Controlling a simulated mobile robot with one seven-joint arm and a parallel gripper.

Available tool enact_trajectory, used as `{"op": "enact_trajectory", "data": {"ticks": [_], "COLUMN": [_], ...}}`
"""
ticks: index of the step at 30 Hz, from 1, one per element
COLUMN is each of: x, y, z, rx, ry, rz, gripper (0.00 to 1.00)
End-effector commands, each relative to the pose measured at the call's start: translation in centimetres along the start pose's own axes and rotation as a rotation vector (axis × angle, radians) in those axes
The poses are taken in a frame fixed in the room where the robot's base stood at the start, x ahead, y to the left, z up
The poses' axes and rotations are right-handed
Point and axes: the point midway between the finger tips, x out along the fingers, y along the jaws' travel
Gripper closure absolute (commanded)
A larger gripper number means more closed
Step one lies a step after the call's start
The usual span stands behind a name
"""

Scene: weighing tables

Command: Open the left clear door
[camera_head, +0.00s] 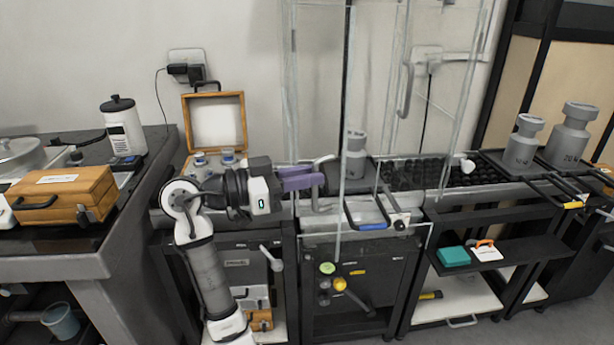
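The clear enclosure stands in the middle of the view on a dark weighing table (345,242). Its left clear door (318,95) is a tall see-through pane; its edges are faint, and I cannot tell whether it is ajar. A pale handle (317,198) shows low on that side, right by my fingertips. My gripper (315,178), with purple fingers, reaches in from the left and points right. Its fingers overlap the handle in the picture; I cannot tell whether they touch or grip it.
A grey weight (354,158) stands inside the enclosure. Another pale handle (405,92) is higher to the right. An open wooden case (214,122) stands behind my arm. A wooden box (62,190) is on the left table. Large weights (571,137) stand at the right.

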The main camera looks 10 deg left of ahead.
Motion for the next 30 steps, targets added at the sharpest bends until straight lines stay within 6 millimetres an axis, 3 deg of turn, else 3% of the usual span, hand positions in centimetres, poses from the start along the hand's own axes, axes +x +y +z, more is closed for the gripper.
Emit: {"op": "enact_trajectory", "data": {"ticks": [1,5,19,23,30], "x": [-0.4,-0.3,-0.6,-2.4,-7.9], "y": [-0.8,-0.7,-0.5,-0.5,-0.5], "z": [-0.4,-0.3,-0.1,0.0,0.0], "rx": [-0.008,-0.008,-0.006,-0.006,-0.006], "ry": [0.014,0.012,0.008,0.009,0.009], "rz": [-0.029,-0.026,-0.017,-0.021,-0.022], "gripper": [0.83,0.67,0.67,0.67,0.67]}}
